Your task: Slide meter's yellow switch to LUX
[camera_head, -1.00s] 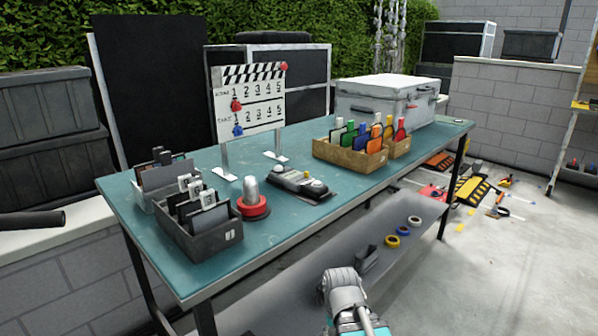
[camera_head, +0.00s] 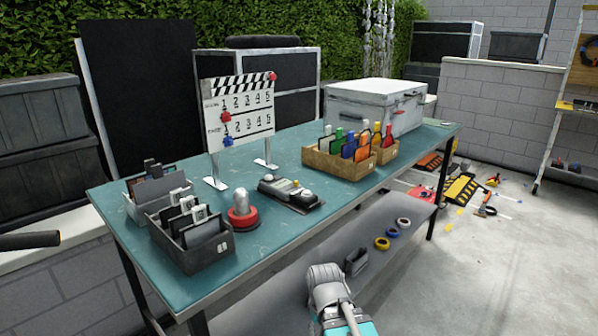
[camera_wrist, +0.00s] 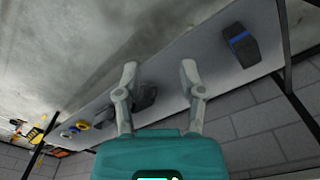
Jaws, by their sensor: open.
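The meter (camera_head: 290,194) is a dark handheld device with a grey panel and a white dome. It lies on the teal table (camera_head: 250,262), between the red-based lamp and the wooden box. A small yellow spot (camera_head: 296,184) shows on the meter; its setting and any labels are too small to read. My gripper is below and in front of the table; in the wrist view its two fingers (camera_wrist: 160,82) are spread apart with nothing held between them. The meter is not in the wrist view.
A red-based lamp (camera_head: 242,217) stands left of the meter, with grey bins (camera_head: 191,262) further left. A clapperboard (camera_head: 238,112) stands behind. A wooden box (camera_head: 338,170) of coloured items and a silver case (camera_head: 372,106) are to the right. A lower shelf (camera_head: 300,272) holds tape rolls.

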